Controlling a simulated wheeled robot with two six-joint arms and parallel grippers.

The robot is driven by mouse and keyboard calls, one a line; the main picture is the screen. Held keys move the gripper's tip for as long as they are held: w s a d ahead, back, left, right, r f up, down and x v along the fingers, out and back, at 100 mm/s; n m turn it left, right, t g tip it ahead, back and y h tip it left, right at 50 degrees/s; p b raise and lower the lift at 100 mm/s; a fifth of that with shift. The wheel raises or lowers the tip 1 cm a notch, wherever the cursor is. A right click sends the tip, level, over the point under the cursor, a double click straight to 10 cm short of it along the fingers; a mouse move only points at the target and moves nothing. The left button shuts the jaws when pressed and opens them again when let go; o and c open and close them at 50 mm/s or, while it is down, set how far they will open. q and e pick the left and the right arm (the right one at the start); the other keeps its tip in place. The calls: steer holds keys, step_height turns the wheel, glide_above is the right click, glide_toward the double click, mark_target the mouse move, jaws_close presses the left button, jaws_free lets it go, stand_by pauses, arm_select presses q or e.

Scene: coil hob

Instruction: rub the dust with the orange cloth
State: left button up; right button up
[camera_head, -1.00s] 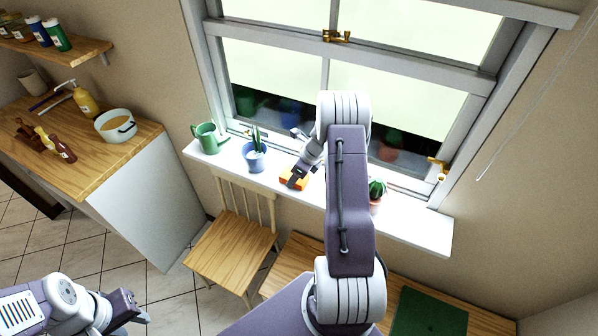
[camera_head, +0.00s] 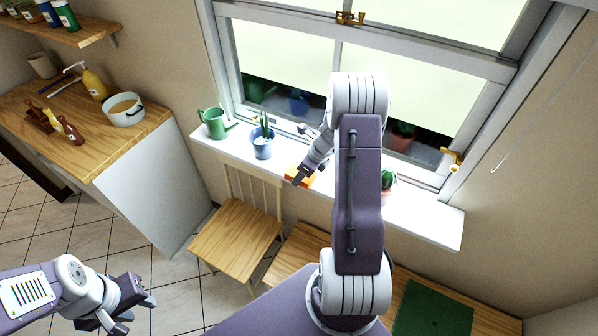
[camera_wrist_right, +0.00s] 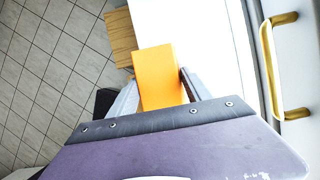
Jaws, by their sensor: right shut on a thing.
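The orange cloth (camera_head: 310,181) looks like a flat block on or just above the white window sill (camera_head: 425,215), between the blue plant pot and my right arm. My right gripper (camera_head: 298,178) is shut on it. In the right wrist view the cloth (camera_wrist_right: 158,75) sits between the two fingers, with its end sticking out beyond them. I cannot make out any dust on the sill; the bright surface and my arm may hide it. My left gripper (camera_head: 136,314) is open and empty at the lower left, over the tiled floor.
On the sill stand a green watering can (camera_head: 214,124), a blue plant pot (camera_head: 262,148) and a cactus (camera_head: 388,180), partly behind my arm. The window with brass handles (camera_head: 452,158) rises behind. A wooden chair (camera_head: 235,238) stands below the sill.

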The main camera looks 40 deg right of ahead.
steer(key=shift+s+d+f, duration=0.1)
steer(key=shift+s, duration=0.4)
steer(key=shift+w+d+r+p, duration=0.1)
steer(key=shift+d+r+p, duration=0.1)
steer(key=shift+p, duration=0.15)
steer(key=shift+w+d+p, duration=0.35)
steer(key=shift+d+p, duration=0.25)
steer(key=shift+d, duration=0.05)
steer(key=shift+w+d+p, duration=0.35)
steer(key=shift+d+p, duration=0.2)
steer(key=shift+d, duration=0.05)
steer(key=shift+w+d+f, duration=0.15)
steer(key=shift+d, duration=0.2)
steer(key=shift+w+d+p, duration=0.1)
steer(key=shift+d+p, duration=0.05)
steer(key=shift+p, duration=0.2)
steer(key=shift+w+d+p, duration=0.35)
steer(key=shift+d+p, duration=0.1)
steer(key=shift+d, duration=0.15)
steer(key=shift+w+d+p, duration=0.3)
steer(key=shift+d+p, duration=0.1)
steer(key=shift+d, duration=0.2)
steer(key=shift+w+d, duration=0.1)
steer(key=shift+d, duration=0.15)
